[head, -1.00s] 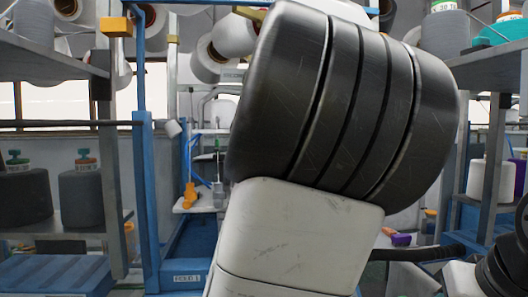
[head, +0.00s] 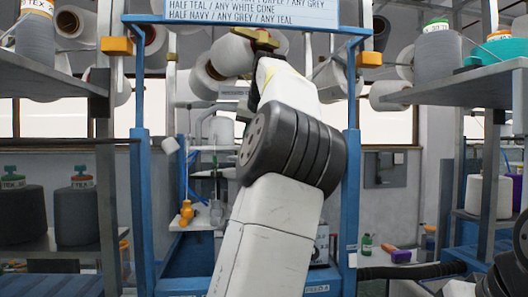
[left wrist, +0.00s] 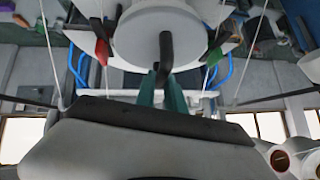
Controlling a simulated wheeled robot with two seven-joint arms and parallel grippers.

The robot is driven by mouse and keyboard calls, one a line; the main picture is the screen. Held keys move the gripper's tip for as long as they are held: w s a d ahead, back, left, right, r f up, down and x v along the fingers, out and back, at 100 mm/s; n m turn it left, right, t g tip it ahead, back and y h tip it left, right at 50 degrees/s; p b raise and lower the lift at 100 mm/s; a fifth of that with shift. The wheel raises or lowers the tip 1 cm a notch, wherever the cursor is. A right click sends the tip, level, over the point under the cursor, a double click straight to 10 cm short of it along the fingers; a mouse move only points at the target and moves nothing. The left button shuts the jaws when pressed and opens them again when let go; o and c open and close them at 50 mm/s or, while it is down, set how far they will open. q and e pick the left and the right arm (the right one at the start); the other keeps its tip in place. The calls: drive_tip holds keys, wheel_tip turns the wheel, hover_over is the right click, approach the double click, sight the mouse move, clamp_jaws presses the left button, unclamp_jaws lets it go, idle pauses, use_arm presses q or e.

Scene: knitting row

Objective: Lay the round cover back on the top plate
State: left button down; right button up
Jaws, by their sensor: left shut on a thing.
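In the left wrist view, the round cover (left wrist: 130,35) is a white disc with a dark bar handle (left wrist: 166,48). My left gripper (left wrist: 161,88) has two teal fingers, one on each side of the handle's lower end, shut on it. In the head view my left arm reaches up and away through the middle; it hides the fingers, and I cannot make out the cover there. I cannot pick out the top plate in either view. My right gripper is not in view.
A blue frame has a left post (head: 141,200) and a right post (head: 351,190) either side of my arm, with a sign (head: 255,12) across the top. Shelves with yarn cones, such as a dark cone (head: 75,213), stand on both sides. White cones (head: 232,55) hang behind.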

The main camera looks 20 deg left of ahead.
use_arm(q)
drive_tip(key=shift+w+a, duration=0.65)
drive_tip(key=shift+w, duration=0.2)
drive_tip(key=shift+w+a, duration=0.6)
drive_tip(key=shift+w, duration=0.2)
drive_tip(key=shift+w+f, duration=0.15)
drive_tip(key=shift+f, duration=1.6)
drive_tip(key=c, duration=1.4)
unclamp_jaws()
drive_tip(key=v, duration=0.7)
drive_tip(key=shift+s+d+r, duration=0.1)
drive_tip(key=shift+s+r, duration=0.05)
drive_tip(key=shift+s, duration=0.05)
